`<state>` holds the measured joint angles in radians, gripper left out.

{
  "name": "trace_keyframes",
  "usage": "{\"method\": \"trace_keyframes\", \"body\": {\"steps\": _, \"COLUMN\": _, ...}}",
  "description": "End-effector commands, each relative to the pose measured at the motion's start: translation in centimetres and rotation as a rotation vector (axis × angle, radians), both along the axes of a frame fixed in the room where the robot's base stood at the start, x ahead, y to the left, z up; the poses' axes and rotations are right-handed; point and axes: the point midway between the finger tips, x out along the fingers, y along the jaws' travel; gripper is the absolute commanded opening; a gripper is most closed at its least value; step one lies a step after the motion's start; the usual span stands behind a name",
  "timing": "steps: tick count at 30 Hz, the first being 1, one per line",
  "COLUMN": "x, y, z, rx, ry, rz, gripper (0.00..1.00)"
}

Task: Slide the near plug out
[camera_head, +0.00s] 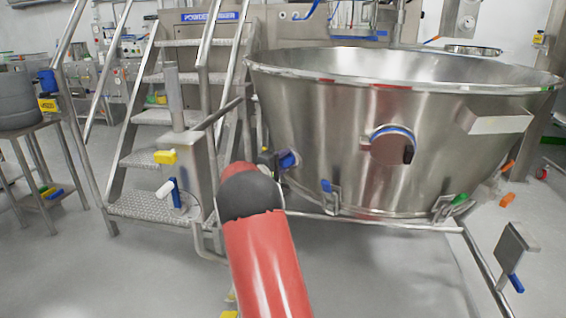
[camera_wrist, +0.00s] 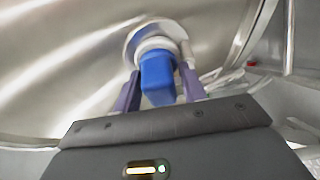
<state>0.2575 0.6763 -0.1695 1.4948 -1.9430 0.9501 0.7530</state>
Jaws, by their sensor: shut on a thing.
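The near plug (camera_wrist: 157,82) is a blue block with a white collar behind it, set at a round fitting (camera_wrist: 140,35) on the steel bowl's wall. My gripper (camera_wrist: 158,72) has its two purple fingers on either side of the blue block and is shut on it. In the head view the blue plug (camera_head: 287,160) shows at the lower left of the big steel bowl (camera_head: 300,120), beyond my red arm. My gripper (camera_head: 271,158) is mostly hidden there by the arm. I cannot tell how deep the plug sits.
Metal steps with handrails (camera_head: 150,160) stand left of the bowl. A steel post (camera_head: 185,150) with yellow and blue handles is close to my arm's left. A round port (camera_head: 392,147) and clamps (camera_head: 330,195) are on the bowl. The floor in front is mostly clear.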

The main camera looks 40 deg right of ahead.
Motion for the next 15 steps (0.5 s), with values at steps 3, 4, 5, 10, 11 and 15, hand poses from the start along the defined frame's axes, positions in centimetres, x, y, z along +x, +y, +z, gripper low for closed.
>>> {"method": "trace_keyframes", "body": {"steps": 3, "x": 0.0, "y": 0.2, "z": -0.1, "rx": 0.0, "ry": 0.0, "rz": 0.0, "gripper": 0.0}}
{"method": "trace_keyframes", "body": {"steps": 4, "x": 0.0, "y": 0.4, "z": -0.2, "rx": 0.0, "ry": -0.001, "rz": 0.001, "gripper": 0.0}}
{"method": "trace_keyframes", "body": {"steps": 5, "x": 0.0, "y": 0.6, "z": -0.3, "rx": 0.0, "ry": -0.001, "rz": 0.001, "gripper": 0.0}}
{"method": "trace_keyframes", "body": {"steps": 10, "x": 0.1, "y": 2.8, "z": -0.5, "rx": 0.0, "ry": -0.002, "rz": 0.004, "gripper": 0.0}}
{"method": "trace_keyframes", "body": {"steps": 11, "x": 0.1, "y": 3.1, "z": -0.5, "rx": 0.0, "ry": -0.002, "rz": 0.004, "gripper": 0.0}}
{"method": "trace_keyframes", "body": {"steps": 15, "x": 0.0, "y": 3.6, "z": -0.1, "rx": 0.002, "ry": 0.0, "rz": 0.001, "gripper": 0.0}}
